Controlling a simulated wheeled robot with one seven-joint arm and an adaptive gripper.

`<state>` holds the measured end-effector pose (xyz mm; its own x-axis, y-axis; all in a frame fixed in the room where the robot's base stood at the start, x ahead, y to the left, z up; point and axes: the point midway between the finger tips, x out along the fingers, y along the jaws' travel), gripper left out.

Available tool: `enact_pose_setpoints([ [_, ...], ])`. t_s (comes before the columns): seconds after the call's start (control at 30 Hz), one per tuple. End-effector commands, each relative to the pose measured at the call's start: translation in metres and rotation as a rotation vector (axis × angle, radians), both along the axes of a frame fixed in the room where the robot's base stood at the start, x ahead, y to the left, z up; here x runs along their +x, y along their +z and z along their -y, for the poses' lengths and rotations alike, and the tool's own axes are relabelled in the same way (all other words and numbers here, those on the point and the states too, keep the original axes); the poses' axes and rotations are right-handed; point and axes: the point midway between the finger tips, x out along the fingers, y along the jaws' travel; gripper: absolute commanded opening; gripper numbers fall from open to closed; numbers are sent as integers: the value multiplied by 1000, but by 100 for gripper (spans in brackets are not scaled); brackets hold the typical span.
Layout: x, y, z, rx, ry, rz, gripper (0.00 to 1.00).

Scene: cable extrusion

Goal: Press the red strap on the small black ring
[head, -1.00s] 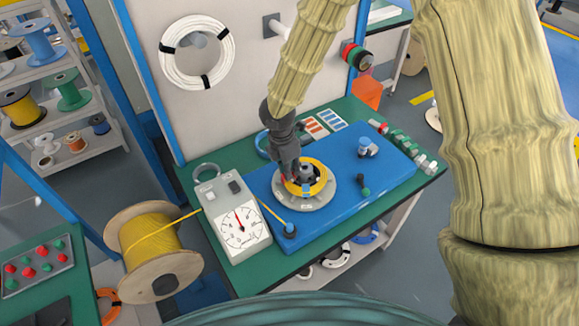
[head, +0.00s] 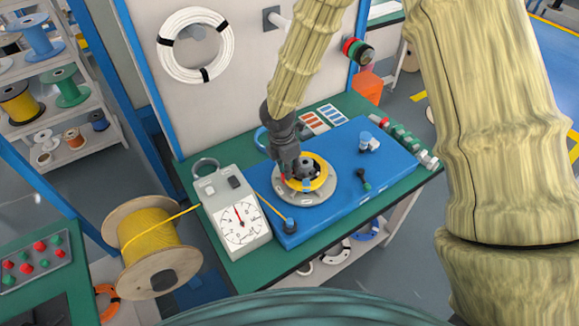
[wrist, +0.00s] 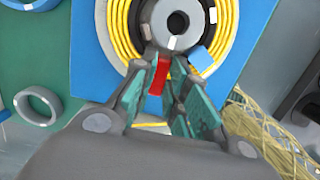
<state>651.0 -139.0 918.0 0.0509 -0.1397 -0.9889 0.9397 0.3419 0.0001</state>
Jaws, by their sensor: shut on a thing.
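My gripper (head: 292,178) is over the front left of the yellow cable coil (head: 319,183) on the round grey winding plate (head: 308,199). In the wrist view, the red strap (wrist: 159,76) sits between the teal-padded fingers of my gripper (wrist: 166,82), which are shut on it. The strap's upper end is by the coil's near edge; I cannot tell if it touches the coil. A dark round hub (wrist: 177,23) stands inside the yellow coil (wrist: 232,18). No separate small black ring can be made out. A blue strap (wrist: 201,61) lies across the coil beside the fingers.
The plate sits on a blue base (head: 345,165) on the green bench. A grey dial meter (head: 237,222) stands left of it, and a yellow cable spool (head: 150,238) farther left.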

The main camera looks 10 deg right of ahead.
Motion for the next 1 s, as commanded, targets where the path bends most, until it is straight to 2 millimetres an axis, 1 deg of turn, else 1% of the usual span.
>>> enact_pose_setpoints([
  [1.0,0,-9,0,0,0,-1,2],
])
